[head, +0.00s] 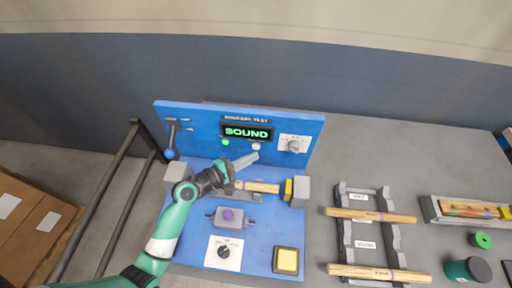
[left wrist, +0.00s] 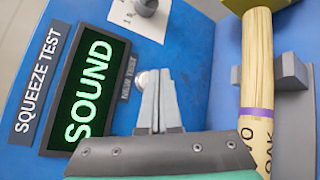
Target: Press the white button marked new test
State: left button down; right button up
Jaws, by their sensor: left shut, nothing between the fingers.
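In the left wrist view the button (left wrist: 142,82) shows beside the NEW TEST label (left wrist: 127,77), partly hidden behind my fingers. My left gripper (head: 255,156) is shut and empty, its fingertips just below the button in the head view. In the left wrist view the fingertips (left wrist: 160,72) overlap the button's edge; I cannot tell whether they touch it. My right gripper is not in view.
A turned wood handle (head: 262,187) lies in the fixture below the panel. A green lamp (head: 225,142) and a dial (head: 293,146) flank the button. A blue-knobbed lever (head: 169,154) is at left. A rack (head: 345,239) with two handles stands right of the blue base.

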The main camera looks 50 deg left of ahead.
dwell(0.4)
pick_arm(q)
jog(key=shift+w+a, duration=0.3)
jog(key=shift+w, duration=0.05)
jog(key=shift+w+a, duration=0.2)
jog(key=shift+w, duration=0.05)
dwell(0.7)
jog(key=shift+s+d+p, duration=0.4)
jog(key=shift+s+d, duration=0.1)
jog(key=shift+s, duration=0.1)
